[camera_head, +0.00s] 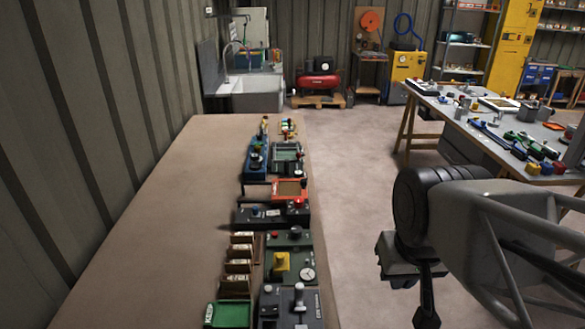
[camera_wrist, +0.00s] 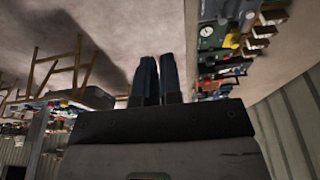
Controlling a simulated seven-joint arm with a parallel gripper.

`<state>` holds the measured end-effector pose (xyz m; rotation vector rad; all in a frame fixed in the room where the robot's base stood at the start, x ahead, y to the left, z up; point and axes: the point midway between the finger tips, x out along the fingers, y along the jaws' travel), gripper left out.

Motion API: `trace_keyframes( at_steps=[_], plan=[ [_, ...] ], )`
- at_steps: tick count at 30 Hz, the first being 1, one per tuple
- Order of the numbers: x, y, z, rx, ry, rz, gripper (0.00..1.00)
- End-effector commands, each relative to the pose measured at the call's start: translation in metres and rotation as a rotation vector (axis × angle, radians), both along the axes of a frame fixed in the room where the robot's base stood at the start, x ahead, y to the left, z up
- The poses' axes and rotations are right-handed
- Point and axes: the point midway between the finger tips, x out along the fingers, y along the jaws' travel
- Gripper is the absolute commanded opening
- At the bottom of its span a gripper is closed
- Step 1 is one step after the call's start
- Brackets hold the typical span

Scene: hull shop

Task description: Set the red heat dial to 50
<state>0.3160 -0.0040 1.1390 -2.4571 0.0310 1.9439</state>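No red dial can be read as the heat dial for sure; markings are too small. A small red part (camera_head: 297,202) sits on a long black device on the left bench. A smaller red knob (camera_head: 274,235) sits on the green panel (camera_head: 301,247), beside a yellow block and a white round gauge. The green panel also shows in the wrist view (camera_wrist: 213,37). My gripper (camera_head: 427,318) hangs right of the bench, over the floor and well apart from the devices. In the wrist view its two dark fingers (camera_wrist: 157,58) lie side by side, seemingly closed, with nothing between them.
The bench (camera_head: 160,220) is bare on its left side, along the ribbed wall. An orange-red tray (camera_head: 290,188), wooden card slots (camera_head: 238,267) and a green box (camera_head: 230,315) crowd its right edge. A second table (camera_head: 480,145) with tools stands beyond open floor.

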Motion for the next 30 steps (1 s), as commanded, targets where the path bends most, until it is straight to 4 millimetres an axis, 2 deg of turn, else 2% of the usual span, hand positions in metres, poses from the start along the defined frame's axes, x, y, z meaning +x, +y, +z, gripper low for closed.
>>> trace_keyframes(
  at_steps=[1,5,10,17,30],
  plan=[
    [0.000,0.000,0.000,0.000,0.000,0.001,0.14],
    [0.004,0.001,0.001,-0.002,0.003,0.014,0.34],
    [0.020,0.003,0.005,-0.013,0.013,0.067,0.59],
    [0.061,0.009,0.013,-0.039,0.034,0.206,0.59],
    [0.158,0.027,0.016,-0.089,0.082,0.526,0.59]
  ],
)
